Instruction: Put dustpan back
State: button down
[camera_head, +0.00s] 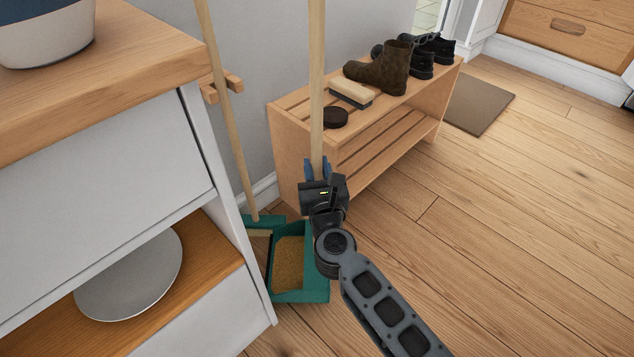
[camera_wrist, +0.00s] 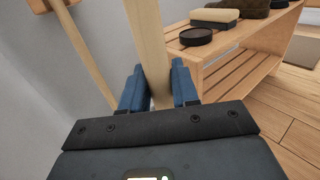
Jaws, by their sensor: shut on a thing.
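The dustpan (camera_head: 300,292) is a teal pan with a long pale wooden handle (camera_head: 316,80), and it is low at the floor in the head view. Brown material shows inside the pan. My gripper (camera_head: 317,168) is shut on the handle above the pan. In the wrist view the blue fingers (camera_wrist: 158,88) press on both sides of the handle (camera_wrist: 150,45), which stands nearly upright. A broom with a thin wooden stick (camera_head: 228,105) and a teal head leans at the wall behind the pan. A wooden wall peg holder (camera_head: 222,87) is beside the broom stick.
A wooden shoe rack (camera_head: 290,150) stands right behind my gripper, with a brush (camera_head: 351,93), a dark round tin (camera_head: 335,118), a brown boot (camera_head: 383,70) and black shoes on top. A white cabinet (camera_head: 110,190) is close on the left. The wooden floor at the right is clear up to a mat (camera_head: 478,104).

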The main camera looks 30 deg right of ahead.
jog(key=shift+f+b, duration=1.15)
jog(key=shift+f, duration=0.6)
jog(key=shift+f, duration=0.15)
jog(key=c, duration=0.8)
grip_release()
jog(key=shift+c, duration=0.2)
jog(key=p+v, duration=0.2)
jog(key=v, duration=1)
